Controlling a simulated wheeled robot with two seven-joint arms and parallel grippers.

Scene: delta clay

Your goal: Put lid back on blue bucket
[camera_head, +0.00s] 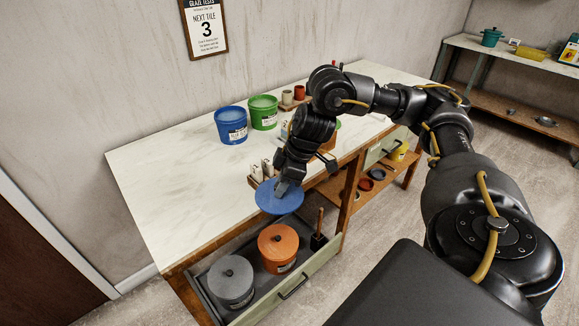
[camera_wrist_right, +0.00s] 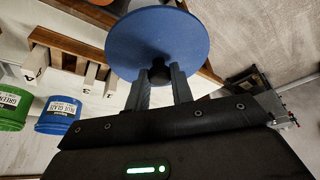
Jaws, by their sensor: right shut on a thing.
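The blue bucket (camera_head: 231,126) stands upright and without a lid on the white table, towards the back. It also shows upside down at the left of the right wrist view (camera_wrist_right: 58,114). My right gripper (camera_head: 287,187) is shut on the blue lid (camera_head: 277,200), holding it near the table's front edge, above the open drawer. My left gripper is in neither view.
A green bucket (camera_head: 263,112) stands right beside the blue one. Small numbered tiles in a wooden holder (camera_head: 258,177) sit near the lid. The open drawer (camera_head: 296,283) holds lidded grey (camera_head: 231,284) and orange (camera_head: 278,250) buckets. The table's left part is clear.

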